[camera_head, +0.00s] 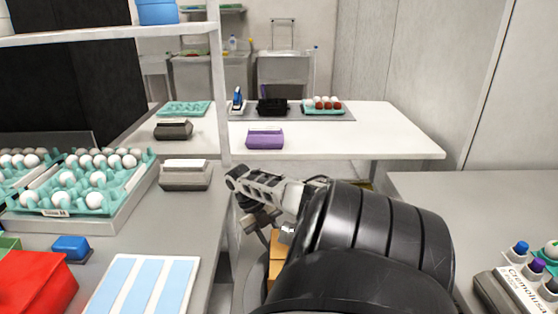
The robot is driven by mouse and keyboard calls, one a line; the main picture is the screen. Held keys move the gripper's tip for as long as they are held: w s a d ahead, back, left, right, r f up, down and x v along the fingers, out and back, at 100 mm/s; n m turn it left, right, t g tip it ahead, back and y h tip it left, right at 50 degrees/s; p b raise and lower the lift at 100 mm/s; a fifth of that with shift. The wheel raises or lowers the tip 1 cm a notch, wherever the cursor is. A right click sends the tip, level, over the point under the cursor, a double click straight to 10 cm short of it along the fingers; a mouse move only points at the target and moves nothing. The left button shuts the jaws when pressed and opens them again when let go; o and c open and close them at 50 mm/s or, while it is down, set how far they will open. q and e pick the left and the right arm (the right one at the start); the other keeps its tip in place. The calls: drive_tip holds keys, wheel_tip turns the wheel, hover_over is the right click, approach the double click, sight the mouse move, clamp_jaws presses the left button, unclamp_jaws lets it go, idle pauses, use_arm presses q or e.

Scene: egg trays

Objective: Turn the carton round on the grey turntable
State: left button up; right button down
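A closed grey carton (185,176) with a pale top sits on the left table beside the egg trays. A closed dark grey carton (173,130) and a purple carton (264,139) sit on the white table behind. I cannot make out a round grey turntable under any of them. One gripper (240,183), on an arm coming up from the lower right, apparently my right, points left over the gap between tables. It is apart from the cartons, and whether its fingers are open is unclear. My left gripper is not in view.
Teal trays of white eggs (28,199) fill the left table, with a red box (38,284) in front. A shelf post (218,85) stands near the grey carton. A grey mat (344,116) holds trays at the back. An orange-brown box (277,262) is partly hidden below the arm.

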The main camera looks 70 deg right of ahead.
drive_tip(key=shift+a+f, duration=0.15)
drive_tip(key=shift+a, duration=0.05)
idle(0.3)
drive_tip(key=c, duration=1.1)
unclamp_jaws()
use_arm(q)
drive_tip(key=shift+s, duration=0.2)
use_arm(e)
drive_tip(key=shift+d, duration=0.1)
drive_tip(key=shift+w+r, duration=0.15)
drive_tip(key=shift+r, duration=0.2)
use_arm(q)
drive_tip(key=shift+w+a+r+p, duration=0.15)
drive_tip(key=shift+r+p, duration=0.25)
drive_tip(key=shift+p, duration=0.45)
use_arm(e)
drive_tip(key=v, duration=1.5)
drive_tip(key=shift+w+r, duration=0.1)
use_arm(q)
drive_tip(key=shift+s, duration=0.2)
